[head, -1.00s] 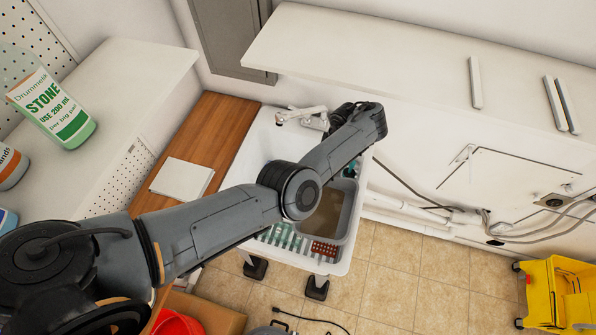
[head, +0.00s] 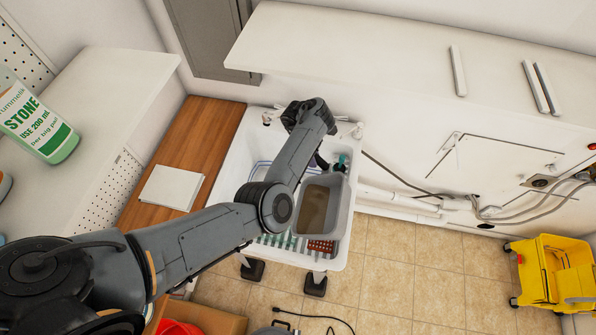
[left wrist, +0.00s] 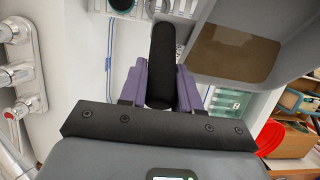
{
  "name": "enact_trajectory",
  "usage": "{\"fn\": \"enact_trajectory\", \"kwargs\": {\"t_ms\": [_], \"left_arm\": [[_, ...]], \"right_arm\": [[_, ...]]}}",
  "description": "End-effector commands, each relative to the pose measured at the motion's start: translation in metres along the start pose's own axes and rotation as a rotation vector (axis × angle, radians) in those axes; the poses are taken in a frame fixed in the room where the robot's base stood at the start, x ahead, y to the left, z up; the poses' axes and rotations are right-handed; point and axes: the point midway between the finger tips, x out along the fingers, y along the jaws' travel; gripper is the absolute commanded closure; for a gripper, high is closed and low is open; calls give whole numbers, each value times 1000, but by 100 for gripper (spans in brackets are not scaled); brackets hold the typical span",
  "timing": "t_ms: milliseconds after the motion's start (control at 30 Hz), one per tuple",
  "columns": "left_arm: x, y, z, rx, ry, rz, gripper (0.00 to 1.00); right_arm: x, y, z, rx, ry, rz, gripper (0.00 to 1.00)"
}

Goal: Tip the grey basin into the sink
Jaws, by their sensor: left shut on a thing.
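The grey basin (head: 346,205) holds murky brown water and is over the right side of the white sink (head: 334,262). Its near wall and the water also show in the left wrist view (left wrist: 215,25), at the upper right. My left gripper (head: 319,161) is at the basin's far end, partly hidden by my own arm. In the left wrist view its purple fingers (left wrist: 162,85) are shut on a thick black handle (left wrist: 163,55) beside the basin. The join between handle and basin is hidden. My right gripper is not in view.
Taps (left wrist: 20,108) stand at the sink's back. A red rack (head: 321,246) and green-striped slats lie at the sink's front. A teal item (head: 342,161) is behind the basin. A wooden counter (head: 190,135) is left; a yellow mop bucket (head: 552,275) stands at far right.

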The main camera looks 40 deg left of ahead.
Motion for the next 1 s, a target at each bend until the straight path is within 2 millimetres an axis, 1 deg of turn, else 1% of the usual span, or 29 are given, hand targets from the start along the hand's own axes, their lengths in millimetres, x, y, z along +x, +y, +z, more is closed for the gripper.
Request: {"fn": "enact_trajectory", "kwargs": {"t_ms": [1000], "left_arm": [[5,1,-14,-35,-145,-1,100]], "right_arm": [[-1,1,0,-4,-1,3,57]]}}
